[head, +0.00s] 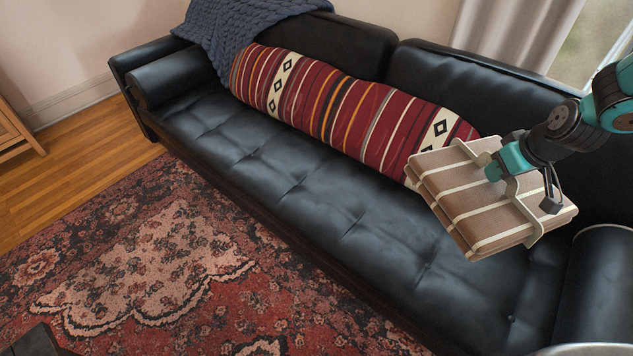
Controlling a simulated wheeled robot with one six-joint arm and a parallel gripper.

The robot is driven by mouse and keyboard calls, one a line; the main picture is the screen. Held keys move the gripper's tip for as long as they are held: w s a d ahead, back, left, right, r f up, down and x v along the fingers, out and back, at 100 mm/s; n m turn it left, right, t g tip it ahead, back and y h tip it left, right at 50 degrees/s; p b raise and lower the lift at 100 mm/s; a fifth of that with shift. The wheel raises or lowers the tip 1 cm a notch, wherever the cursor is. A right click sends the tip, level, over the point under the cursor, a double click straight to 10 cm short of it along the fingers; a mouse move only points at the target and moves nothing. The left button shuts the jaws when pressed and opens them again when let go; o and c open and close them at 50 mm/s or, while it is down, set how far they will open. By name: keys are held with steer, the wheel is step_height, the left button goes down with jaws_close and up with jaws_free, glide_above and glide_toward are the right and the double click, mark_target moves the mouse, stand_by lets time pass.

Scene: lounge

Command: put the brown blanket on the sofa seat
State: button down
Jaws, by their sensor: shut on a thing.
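The brown blanket (463,199) is folded into a thick block with cream stripes. My gripper (522,205) is shut on it near its right part, with a pale finger plate across the top. The blanket is over the right part of the black sofa seat (335,205). I cannot tell for sure whether its underside touches the seat. Its left corner overlaps the end of the striped red roll in this view.
A red striped blanket roll (340,110) lies along the seat against the backrest. A blue knitted throw (235,30) hangs over the back left corner. The seat's front left is clear. A patterned rug (150,260) covers the floor in front.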

steer(key=d+f+n+y+b, duration=0.1)
steer(key=d+f+n+b, duration=0.1)
steer(key=f+b, duration=0.5)
steer(key=w+d+f+n+g+y+b, duration=0.1)
steer(key=d+f+n+b, duration=0.2)
steer(key=f+b, duration=0.5)
steer(key=n+b, duration=0.1)
steer(key=b, duration=0.4)
steer(key=shift+w+d+n+g, duration=0.25)
steer(key=shift+d+n+g, duration=0.05)
steer(key=shift+d, duration=0.05)
steer(key=shift+f, duration=0.1)
step_height(320, 180, down, 20)
steer(key=b, duration=0.5)
steer(key=shift+b, duration=0.35)
steer(key=c, duration=1)
jaws_free()
